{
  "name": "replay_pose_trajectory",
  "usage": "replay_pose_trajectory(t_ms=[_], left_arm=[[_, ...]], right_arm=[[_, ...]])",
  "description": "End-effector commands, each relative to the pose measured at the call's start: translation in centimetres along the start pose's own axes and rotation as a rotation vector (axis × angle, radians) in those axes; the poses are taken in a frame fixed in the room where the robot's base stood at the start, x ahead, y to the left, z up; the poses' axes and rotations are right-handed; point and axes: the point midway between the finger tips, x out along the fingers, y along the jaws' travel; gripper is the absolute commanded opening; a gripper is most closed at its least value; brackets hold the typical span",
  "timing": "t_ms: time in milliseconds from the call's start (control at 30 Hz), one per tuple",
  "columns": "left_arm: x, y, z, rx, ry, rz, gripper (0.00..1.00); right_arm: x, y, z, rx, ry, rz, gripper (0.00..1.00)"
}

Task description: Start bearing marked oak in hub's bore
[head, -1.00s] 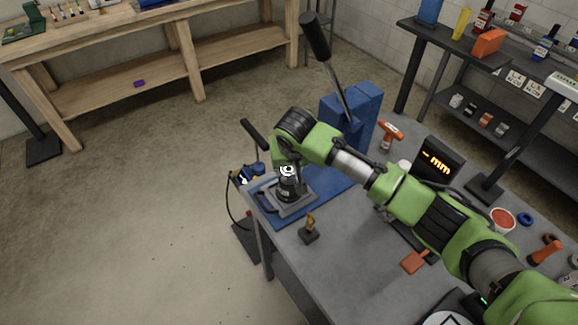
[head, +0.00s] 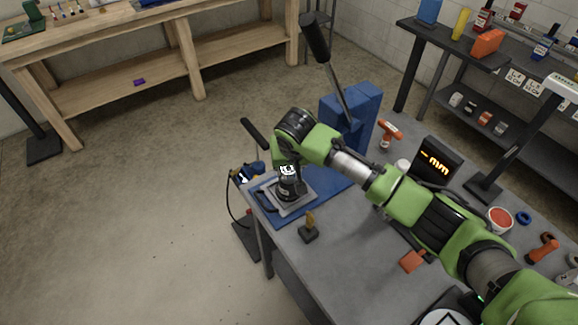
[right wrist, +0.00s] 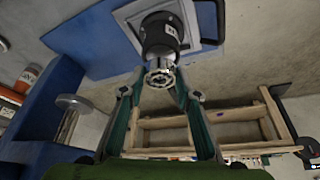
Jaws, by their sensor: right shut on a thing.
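My right gripper (right wrist: 161,88) is shut on a shiny metal bearing (right wrist: 159,77), held between its fingertips. No oak mark can be read on it. The hub (right wrist: 161,34) is a dark cylinder with a small white label, just beyond the bearing in the right wrist view. I cannot tell whether bearing and hub touch. In the head view the hub (head: 290,191) stands on a grey plate (head: 303,203), below my right wrist; the bearing is not clearly distinguishable there. My left gripper is not in view.
A blue press (head: 366,112) with a long black-handled lever stands behind the hub. A small stand with a yellowish piece (head: 309,227), a display reading "- mm" (head: 437,162) and an orange-handled tool (head: 390,132) are on the grey bench.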

Motion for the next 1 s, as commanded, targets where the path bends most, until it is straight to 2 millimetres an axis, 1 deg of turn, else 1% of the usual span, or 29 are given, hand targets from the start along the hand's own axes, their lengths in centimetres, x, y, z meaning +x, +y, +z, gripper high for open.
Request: replay_pose_trajectory(t_ms=[333, 700, 1000], left_arm=[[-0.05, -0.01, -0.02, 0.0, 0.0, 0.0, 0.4], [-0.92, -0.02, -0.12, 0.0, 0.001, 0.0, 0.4], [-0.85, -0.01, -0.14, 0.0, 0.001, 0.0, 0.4]], right_arm=[[-0.05, -0.01, -0.04, 0.0, 0.001, 0.0, 0.07], [-0.12, -0.04, -0.07, 0.0, 0.0, -0.001, 0.07], [-0.01, -0.01, -0.03, 0.0, 0.001, -0.001, 0.07]])
